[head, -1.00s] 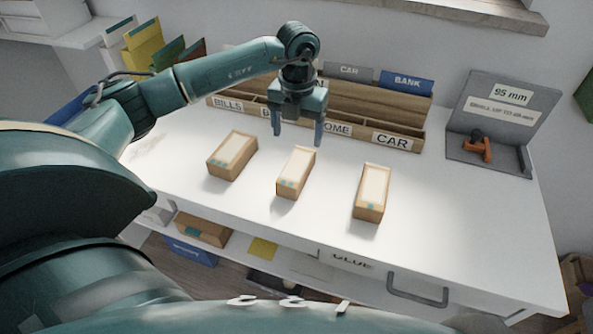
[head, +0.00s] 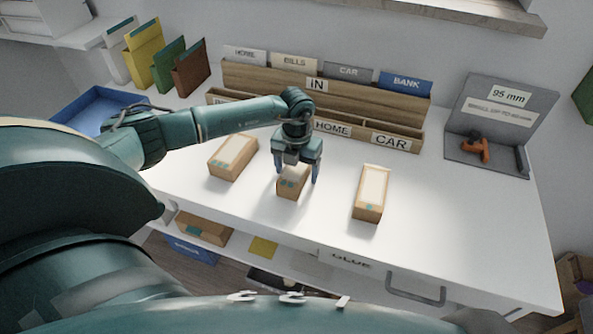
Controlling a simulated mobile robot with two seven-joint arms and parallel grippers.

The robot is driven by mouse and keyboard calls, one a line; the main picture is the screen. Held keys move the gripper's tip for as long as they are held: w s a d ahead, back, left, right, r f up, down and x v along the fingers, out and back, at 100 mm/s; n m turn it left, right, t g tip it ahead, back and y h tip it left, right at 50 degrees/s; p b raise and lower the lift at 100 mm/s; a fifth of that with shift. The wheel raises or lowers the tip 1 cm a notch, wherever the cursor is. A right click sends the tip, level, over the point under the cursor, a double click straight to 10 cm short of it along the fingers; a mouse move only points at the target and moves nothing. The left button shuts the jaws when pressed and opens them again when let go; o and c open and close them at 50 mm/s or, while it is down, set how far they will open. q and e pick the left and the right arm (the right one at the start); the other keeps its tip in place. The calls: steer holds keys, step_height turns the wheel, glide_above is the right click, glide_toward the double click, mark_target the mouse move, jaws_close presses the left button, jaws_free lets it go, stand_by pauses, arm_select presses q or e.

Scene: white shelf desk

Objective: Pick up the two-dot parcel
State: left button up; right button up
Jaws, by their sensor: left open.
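Three brown parcels with pale tops lie in a row on the white desk: a left parcel (head: 232,157), a middle parcel (head: 291,187) and a right parcel (head: 370,195). Small teal marks show at their near ends. The middle parcel seems to bear two, but the marks are too small to count surely. My left gripper (head: 297,176) is open over the middle parcel, with one finger to each side. It hides the far part of that parcel. Whether the fingers touch it I cannot tell. My right gripper is not in view.
A wooden sorter (head: 345,97) with labelled slots stands behind the parcels. A grey gauge stand (head: 503,110) with an orange and black item (head: 477,146) is at the right. A blue tray (head: 95,108) and upright folders (head: 168,62) are at the back left. The desk's front right is clear.

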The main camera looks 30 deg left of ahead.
mark_target(298, 168)
arm_select(q)
steer(key=c, duration=1.2)
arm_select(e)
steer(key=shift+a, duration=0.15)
arm_select(q)
step_height(298, 168, up, 9)
steer(key=shift+b, duration=0.35)
steer(key=shift+r, duration=0.6)
steer(key=shift+s+d+r+m, duration=0.15)
steer(key=shift+d+m, duration=0.1)
steer(key=shift+m, duration=0.35)
steer(key=shift+s+d+r+m, duration=0.1)
steer(key=shift+d+m, duration=0.1)
steer(key=shift+m, duration=0.4)
steer(key=s+d+r+m+p, duration=0.1)
steer(key=s+d+r+m, duration=0.1)
steer(key=m, duration=1)
steer(key=s+d+r+m+p, duration=0.1)
steer(key=s+d+m, duration=0.3)
steer(key=m, duration=0.8)
steer(key=s+d+r+m+p, duration=0.1)
steer(key=s+d+r+m, duration=0.2)
steer(key=m, duration=0.9)
steer(key=shift+s+d+r+p, duration=0.3)
steer(key=shift+s+d+r, duration=0.1)
steer(key=shift+d+r, duration=0.15)
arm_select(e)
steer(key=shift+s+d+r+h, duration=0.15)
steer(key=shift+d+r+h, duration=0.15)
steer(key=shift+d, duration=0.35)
